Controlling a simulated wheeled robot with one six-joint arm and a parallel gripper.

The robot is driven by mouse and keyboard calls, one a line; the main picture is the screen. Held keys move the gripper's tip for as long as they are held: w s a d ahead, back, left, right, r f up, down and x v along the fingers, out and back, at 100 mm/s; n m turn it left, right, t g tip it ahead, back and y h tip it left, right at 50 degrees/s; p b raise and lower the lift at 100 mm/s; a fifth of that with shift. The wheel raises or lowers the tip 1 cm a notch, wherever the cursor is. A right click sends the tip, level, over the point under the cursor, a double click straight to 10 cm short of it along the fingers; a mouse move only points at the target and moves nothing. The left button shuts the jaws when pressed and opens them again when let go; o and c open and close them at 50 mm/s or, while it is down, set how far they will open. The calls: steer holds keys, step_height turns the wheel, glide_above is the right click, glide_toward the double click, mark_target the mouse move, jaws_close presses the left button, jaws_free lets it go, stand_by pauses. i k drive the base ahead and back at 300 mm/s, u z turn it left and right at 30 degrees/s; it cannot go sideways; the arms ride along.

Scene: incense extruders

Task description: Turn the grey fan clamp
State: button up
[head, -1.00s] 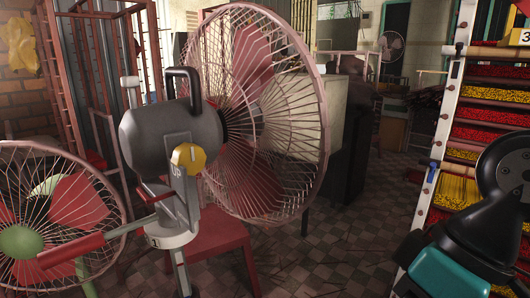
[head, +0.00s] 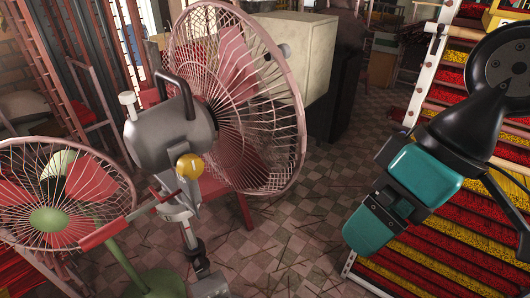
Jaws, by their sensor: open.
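The fan clamp is the grey bracket (head: 178,207) on the pole of the large pink-caged fan (head: 237,100), below its grey motor housing (head: 165,135). A yellow knob (head: 190,167) sits just above the bracket. A lever with a red grip (head: 105,232) reaches out to the left and down, passing in front of the smaller fan. My gripper (head: 368,232), teal and black, is at the right, pointing down and left. It is open and empty, well apart from the clamp. Its individual fingertips are hard to make out.
A smaller fan with a green hub (head: 50,220) stands at the left, close to the clamp. A red chair (head: 222,190) is behind the large fan. A white-framed rack of red and yellow incense (head: 455,250) stands behind my arm. Checkered floor (head: 290,245) lies open between.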

mark_target(201, 264)
steer(key=u, duration=1)
